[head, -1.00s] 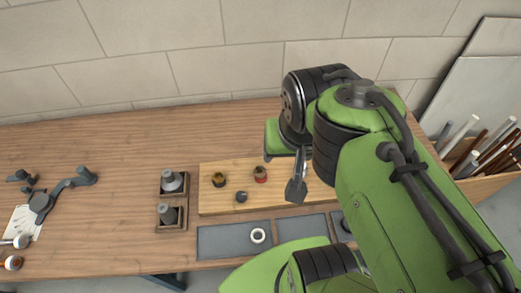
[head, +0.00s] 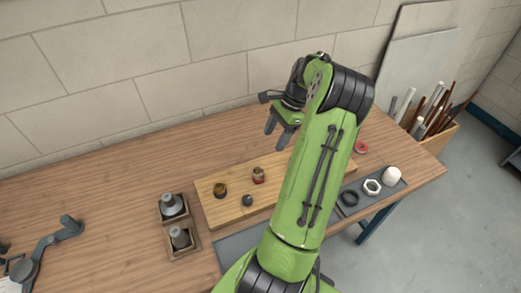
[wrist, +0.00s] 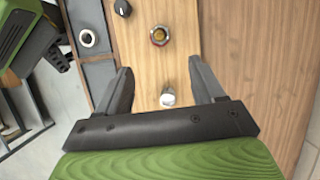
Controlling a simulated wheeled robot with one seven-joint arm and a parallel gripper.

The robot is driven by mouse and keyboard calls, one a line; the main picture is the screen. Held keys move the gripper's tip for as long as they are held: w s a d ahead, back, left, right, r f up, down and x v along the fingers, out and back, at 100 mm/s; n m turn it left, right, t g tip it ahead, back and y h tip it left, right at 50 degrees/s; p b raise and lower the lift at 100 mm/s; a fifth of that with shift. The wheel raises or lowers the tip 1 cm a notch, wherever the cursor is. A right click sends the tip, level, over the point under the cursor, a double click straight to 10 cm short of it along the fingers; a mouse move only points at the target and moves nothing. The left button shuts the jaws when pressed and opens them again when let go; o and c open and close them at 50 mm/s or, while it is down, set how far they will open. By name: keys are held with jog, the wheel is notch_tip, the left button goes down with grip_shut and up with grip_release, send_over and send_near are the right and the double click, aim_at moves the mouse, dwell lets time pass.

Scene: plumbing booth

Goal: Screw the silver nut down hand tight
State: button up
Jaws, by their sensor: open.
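My gripper (head: 278,131) is above the back of the wooden board in the head view, its jaws apart. In the wrist view my gripper (wrist: 160,66) is open and empty. A small silver-topped fitting (wrist: 168,98), which looks like the silver nut, shows between the fingers, with gaps on both sides. How far below the fingers it sits I cannot tell. My arm hides that spot in the head view. The wooden board (head: 215,207) also bears a brass fitting with red (head: 258,175), which shows in the wrist view (wrist: 159,36) too.
A brass fitting (head: 220,189) and a dark fitting (head: 247,200) stand on the board. A black ring (head: 348,198), white hex nut (head: 372,186) and white cap (head: 391,174) lie front right. Grey fittings in wooden holders (head: 172,205) stand left. A red ring (head: 361,147) lies right.

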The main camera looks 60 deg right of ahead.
aim_at(258, 172)
jog(key=b+x, duration=0.1)
jog(key=x, duration=1.3)
jog(key=shift+f, duration=0.2)
jog(key=shift+c, duration=0.3)
jog(key=c, duration=1.1)
jog(key=m+t+h+p, duration=0.1)
jog(key=m, duration=0.4)
jog(key=shift+s+a+p, duration=0.1)
jog(key=shift+p, duration=0.3)
jog(key=m+h, duration=0.1)
jog(key=m, duration=0.1)
jog(key=m+t+h+p, duration=0.1)
jog(key=m, duration=0.1)
jog(key=shift+a+m, duration=0.15)
jog(key=shift+m, duration=0.15)
jog(key=m, duration=0.2)
jog(key=m+h, duration=0.1)
jog(key=m, duration=0.1)
jog(key=shift+a+f+h+p, duration=0.1)
jog(key=shift+a+h+p, duration=0.05)
jog(key=shift+h+p, duration=0.2)
jog(key=m, duration=0.2)
jog(key=m+h, duration=0.1)
jog(key=m, duration=0.1)
jog(key=shift+f+h, duration=0.15)
jog(key=shift+h, duration=0.1)
jog(key=o, duration=1.8)
jog(key=shift+c, duration=0.2)
